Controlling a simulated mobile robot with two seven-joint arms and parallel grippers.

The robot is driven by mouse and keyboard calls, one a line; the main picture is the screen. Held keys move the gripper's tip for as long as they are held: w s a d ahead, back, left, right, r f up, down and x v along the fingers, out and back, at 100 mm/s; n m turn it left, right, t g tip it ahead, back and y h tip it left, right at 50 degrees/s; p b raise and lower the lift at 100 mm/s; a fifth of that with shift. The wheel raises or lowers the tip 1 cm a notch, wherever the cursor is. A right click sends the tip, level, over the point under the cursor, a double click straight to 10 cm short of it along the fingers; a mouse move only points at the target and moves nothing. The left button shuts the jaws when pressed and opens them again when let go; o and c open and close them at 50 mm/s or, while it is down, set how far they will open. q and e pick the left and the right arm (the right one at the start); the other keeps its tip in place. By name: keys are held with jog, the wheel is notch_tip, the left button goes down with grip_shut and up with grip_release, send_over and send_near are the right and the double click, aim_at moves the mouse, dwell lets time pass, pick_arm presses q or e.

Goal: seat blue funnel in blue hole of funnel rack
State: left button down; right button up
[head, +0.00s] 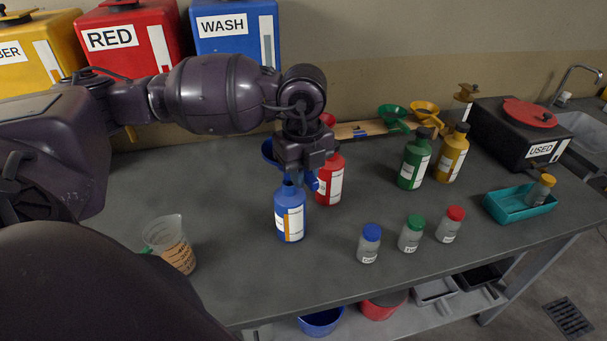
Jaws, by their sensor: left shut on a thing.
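My left gripper (303,171) is shut on the blue funnel (268,151), whose bowl shows at the gripper's left side. The gripper hides much of the funnel. It is just above the blue bottle (290,215); I cannot tell whether the funnel's stem is in the bottle's neck. The wooden funnel rack (348,131) lies along the wall behind and right of the gripper. A green funnel (392,113) and a yellow funnel (424,109) sit at its right part. A small blue mark shows on the rack; the blue hole itself cannot be made out. My right gripper is not in view.
A red bottle (329,182) stands close behind the blue one. Green (413,165) and yellow (452,155) bottles stand in front of the rack's right end. Three small capped jars are near the front edge. A beaker (170,246) is at left, a teal tray (508,207) at right.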

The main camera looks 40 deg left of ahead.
pick_arm(q)
jog(key=shift+r+p, duration=0.35)
jog(key=shift+r, duration=0.65)
